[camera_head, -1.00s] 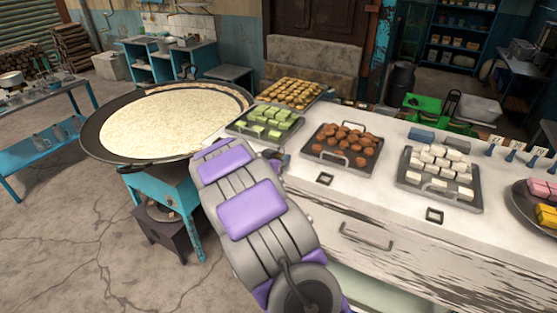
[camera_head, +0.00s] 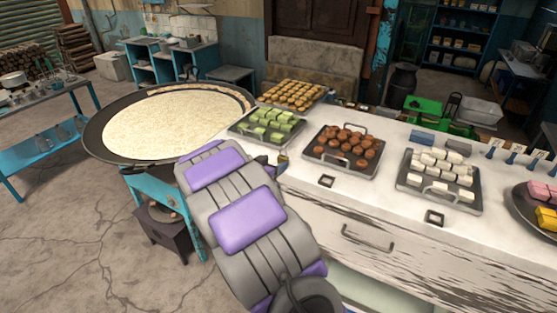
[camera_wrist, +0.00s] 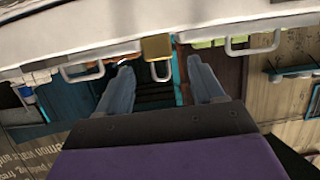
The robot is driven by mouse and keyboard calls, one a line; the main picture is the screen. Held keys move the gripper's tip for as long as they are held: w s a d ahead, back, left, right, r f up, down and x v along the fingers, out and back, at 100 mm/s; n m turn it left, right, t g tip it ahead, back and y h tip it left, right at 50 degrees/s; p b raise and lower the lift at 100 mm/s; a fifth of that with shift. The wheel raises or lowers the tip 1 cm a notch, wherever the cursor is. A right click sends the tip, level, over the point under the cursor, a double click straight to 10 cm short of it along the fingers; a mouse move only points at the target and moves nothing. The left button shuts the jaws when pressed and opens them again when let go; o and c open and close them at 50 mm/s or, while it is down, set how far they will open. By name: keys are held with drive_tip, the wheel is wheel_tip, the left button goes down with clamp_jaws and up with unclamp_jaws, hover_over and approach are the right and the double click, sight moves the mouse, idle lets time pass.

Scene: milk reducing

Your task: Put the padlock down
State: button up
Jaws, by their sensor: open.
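The padlock (camera_wrist: 157,47) has a brass body and a grey shackle. In the wrist view it sits at the near edge of the pale counter, just beyond my fingertips and in line with the gap between them. In the head view it is a small gold patch (camera_head: 283,159) at the counter's left front corner. My gripper (camera_wrist: 159,64) is open, with two grey-blue fingers spread on either side of the padlock's line and apart from it. In the head view my arm hides most of the gripper.
The white counter (camera_head: 400,220) holds trays of green (camera_head: 268,128), brown (camera_head: 342,150) and white sweets (camera_head: 440,180), close to the padlock. A large round pan (camera_head: 165,125) of milk stands at left. The floor at lower left is clear.

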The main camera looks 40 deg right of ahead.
drive_tip(key=v, duration=0.7)
drive_tip(key=shift+p, duration=0.45)
drive_tip(key=shift+w+a, duration=0.15)
